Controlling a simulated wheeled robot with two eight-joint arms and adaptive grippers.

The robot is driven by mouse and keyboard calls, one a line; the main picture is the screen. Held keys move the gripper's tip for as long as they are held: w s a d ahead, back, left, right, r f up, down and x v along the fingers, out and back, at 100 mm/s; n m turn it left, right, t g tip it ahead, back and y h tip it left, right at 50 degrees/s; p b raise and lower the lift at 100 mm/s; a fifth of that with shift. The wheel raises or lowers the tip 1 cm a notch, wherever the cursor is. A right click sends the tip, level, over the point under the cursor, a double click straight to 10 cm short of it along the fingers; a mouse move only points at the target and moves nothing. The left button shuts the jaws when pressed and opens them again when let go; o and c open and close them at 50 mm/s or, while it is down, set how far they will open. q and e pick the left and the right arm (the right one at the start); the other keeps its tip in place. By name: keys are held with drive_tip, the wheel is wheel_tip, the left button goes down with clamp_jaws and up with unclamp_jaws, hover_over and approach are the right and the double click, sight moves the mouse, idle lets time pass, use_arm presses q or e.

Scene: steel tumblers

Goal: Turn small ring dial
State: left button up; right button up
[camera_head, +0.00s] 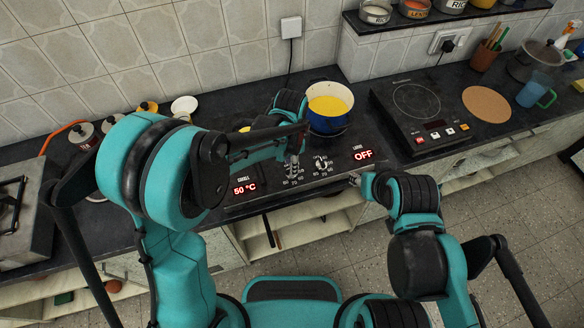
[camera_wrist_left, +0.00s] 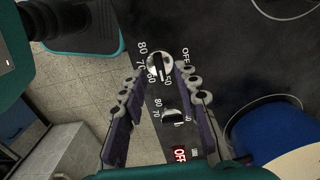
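Two round steel dials sit on the dark control strip: a left dial (camera_head: 292,171) and a right dial (camera_head: 321,163). Their labels are too small to say surely which is the small ring's. A red display (camera_head: 244,188) beside the left dial reads 50 °C; the other display (camera_head: 363,154) reads OFF. My left gripper (camera_head: 292,154) is over the left dial. In the left wrist view my left gripper (camera_wrist_left: 165,74) has its fingers apart, either side of that dial (camera_wrist_left: 160,66), with visible gaps. The other dial (camera_wrist_left: 173,116) shows between the fingers. My right gripper (camera_head: 356,180) is near the counter's front edge.
A blue pot (camera_head: 328,124) with yellow contents stands just behind the dials, close to my left gripper. A black induction cooker (camera_head: 405,100) stands to the right, with a cork mat (camera_head: 486,104) and blue mug (camera_head: 534,92) beyond. Open shelves (camera_head: 300,228) lie below.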

use_arm(q)
drive_tip(key=shift+f, duration=1.2)
drive_tip(key=shift+c, duration=0.4)
clamp_jaws()
